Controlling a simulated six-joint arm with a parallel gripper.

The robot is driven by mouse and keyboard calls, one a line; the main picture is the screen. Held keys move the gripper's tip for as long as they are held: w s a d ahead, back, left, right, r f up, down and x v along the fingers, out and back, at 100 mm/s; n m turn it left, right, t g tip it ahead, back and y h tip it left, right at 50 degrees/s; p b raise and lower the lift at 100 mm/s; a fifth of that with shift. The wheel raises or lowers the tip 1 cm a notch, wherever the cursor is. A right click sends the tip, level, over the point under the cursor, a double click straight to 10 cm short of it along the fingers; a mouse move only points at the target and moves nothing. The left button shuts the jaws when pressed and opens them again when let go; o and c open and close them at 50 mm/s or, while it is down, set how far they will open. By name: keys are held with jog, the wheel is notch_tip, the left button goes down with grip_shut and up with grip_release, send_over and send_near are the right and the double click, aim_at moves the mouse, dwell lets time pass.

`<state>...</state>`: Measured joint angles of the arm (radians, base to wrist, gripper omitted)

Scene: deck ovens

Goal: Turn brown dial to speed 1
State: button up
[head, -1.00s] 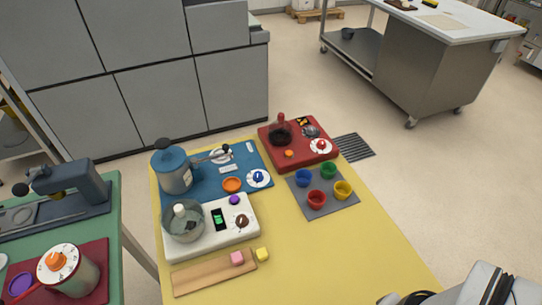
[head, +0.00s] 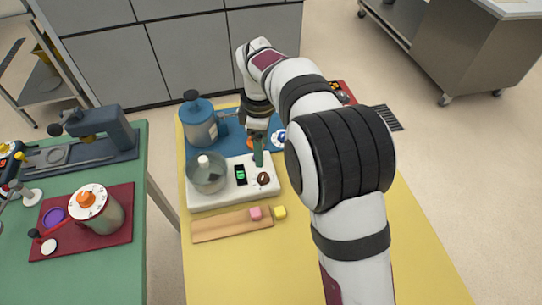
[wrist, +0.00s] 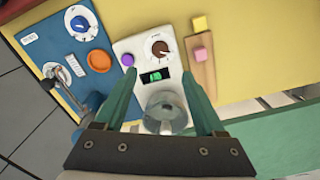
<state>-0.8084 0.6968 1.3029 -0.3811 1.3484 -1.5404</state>
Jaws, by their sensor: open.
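The brown dial (head: 263,178) sits on the white mixer base (head: 225,195), to the right of a small green-lit display (head: 240,174). In the wrist view the brown dial (wrist: 160,48) has a light pointer mark and a printed scale around it; the scale's numbers are too small to read. My gripper (wrist: 160,88) is open and empty, its two green fingers spread above the white base, with the dial beyond the fingertips. In the head view my gripper (head: 258,150) hangs just behind the dial, apart from it.
A glass bowl (head: 207,173) stands on the base's left. A purple knob (wrist: 128,60) and an orange dish (wrist: 99,61) are near the fingers. A blue-lidded pot (head: 198,122) stands behind.

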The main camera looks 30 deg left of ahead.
aim_at(263, 175)
notch_tip(263, 175, down, 11)
jog(key=shift+f, duration=0.15)
jog(key=shift+c, duration=0.2)
grip_shut()
